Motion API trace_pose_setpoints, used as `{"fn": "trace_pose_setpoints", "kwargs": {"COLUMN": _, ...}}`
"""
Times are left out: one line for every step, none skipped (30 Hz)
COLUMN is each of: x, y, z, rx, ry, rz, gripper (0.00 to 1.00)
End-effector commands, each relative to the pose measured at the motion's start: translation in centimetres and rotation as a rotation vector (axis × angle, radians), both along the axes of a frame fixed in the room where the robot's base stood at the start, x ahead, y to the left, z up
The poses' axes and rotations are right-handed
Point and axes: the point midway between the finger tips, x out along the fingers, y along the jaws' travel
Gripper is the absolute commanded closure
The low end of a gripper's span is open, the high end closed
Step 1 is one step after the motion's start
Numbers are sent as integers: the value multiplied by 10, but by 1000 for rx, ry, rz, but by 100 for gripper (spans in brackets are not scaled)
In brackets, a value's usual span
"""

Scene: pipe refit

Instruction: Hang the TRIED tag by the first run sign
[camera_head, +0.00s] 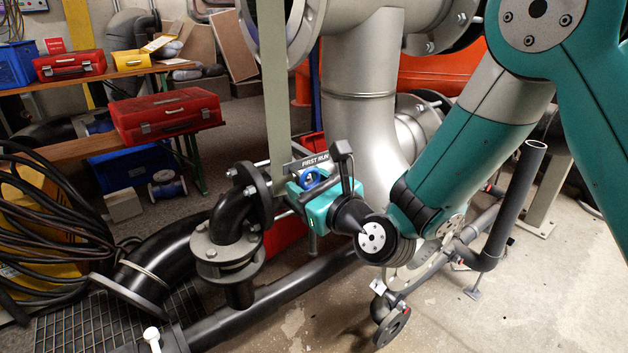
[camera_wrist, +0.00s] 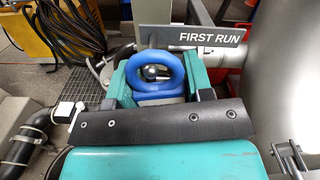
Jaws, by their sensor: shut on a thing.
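The FIRST RUN sign (camera_head: 316,162) is a dark plate with white letters, beside the grey upright post in the head view. It also shows at the top of the wrist view (camera_wrist: 208,38). My teal gripper (camera_head: 308,181) is just below and in front of the sign. Its jaws (camera_wrist: 157,84) are shut on a blue piece with a thick ring (camera_wrist: 156,52), which I take for the TRIED tag. No lettering on the tag shows.
A black flanged pipe elbow (camera_head: 232,222) stands close left of my gripper. A large grey pipe (camera_head: 362,100) rises close behind it. A red toolbox (camera_head: 165,113) sits on a bench at left. Open floor (camera_head: 490,315) lies at front right.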

Motion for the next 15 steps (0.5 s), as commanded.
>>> {"fn": "trace_pose_setpoints", "kwargs": {"x": 2, "y": 2, "z": 3, "rx": -1, "ry": 1, "rz": 1, "gripper": 76}}
{"fn": "trace_pose_setpoints", "kwargs": {"x": 4, "y": 3, "z": 3, "rx": 0, "ry": 2, "rz": 1, "gripper": 76}}
{"fn": "trace_pose_setpoints", "kwargs": {"x": 6, "y": 5, "z": 3, "rx": 1, "ry": 1, "rz": 1, "gripper": 76}}
{"fn": "trace_pose_setpoints", "kwargs": {"x": 7, "y": 6, "z": 3, "rx": 1, "ry": 1, "rz": 1, "gripper": 76}}
{"fn": "trace_pose_setpoints", "kwargs": {"x": 9, "y": 6, "z": 2, "rx": -1, "ry": 1, "rz": 1, "gripper": 76}}
{"fn": "trace_pose_setpoints", "kwargs": {"x": 11, "y": 8, "z": 2, "rx": -1, "ry": 1, "rz": 0, "gripper": 76}}
{"fn": "trace_pose_setpoints", "kwargs": {"x": 12, "y": 9, "z": 3, "rx": 0, "ry": 0, "rz": 0, "gripper": 76}}
{"fn": "trace_pose_setpoints", "kwargs": {"x": 14, "y": 10, "z": 3, "rx": 1, "ry": 1, "rz": 0, "gripper": 76}}
{"fn": "trace_pose_setpoints", "kwargs": {"x": 15, "y": 11, "z": 2, "rx": 0, "ry": 1, "rz": 0, "gripper": 76}}
{"fn": "trace_pose_setpoints", "kwargs": {"x": 17, "y": 12, "z": 2, "rx": -1, "ry": 1, "rz": 0, "gripper": 76}}
{"fn": "trace_pose_setpoints", "kwargs": {"x": 18, "y": 13, "z": 2, "rx": 0, "ry": 0, "rz": 0, "gripper": 76}}
{"fn": "trace_pose_setpoints", "kwargs": {"x": 20, "y": 14, "z": 1, "rx": 0, "ry": 0, "rz": 0, "gripper": 76}}
{"fn": "trace_pose_setpoints", "kwargs": {"x": 21, "y": 14, "z": -1, "rx": 0, "ry": 1, "rz": 0, "gripper": 76}}
{"fn": "trace_pose_setpoints", "kwargs": {"x": 23, "y": 15, "z": -2, "rx": 0, "ry": 1, "rz": 0, "gripper": 76}}
{"fn": "trace_pose_setpoints", "kwargs": {"x": 24, "y": 17, "z": -3, "rx": 0, "ry": 2, "rz": 1, "gripper": 76}}
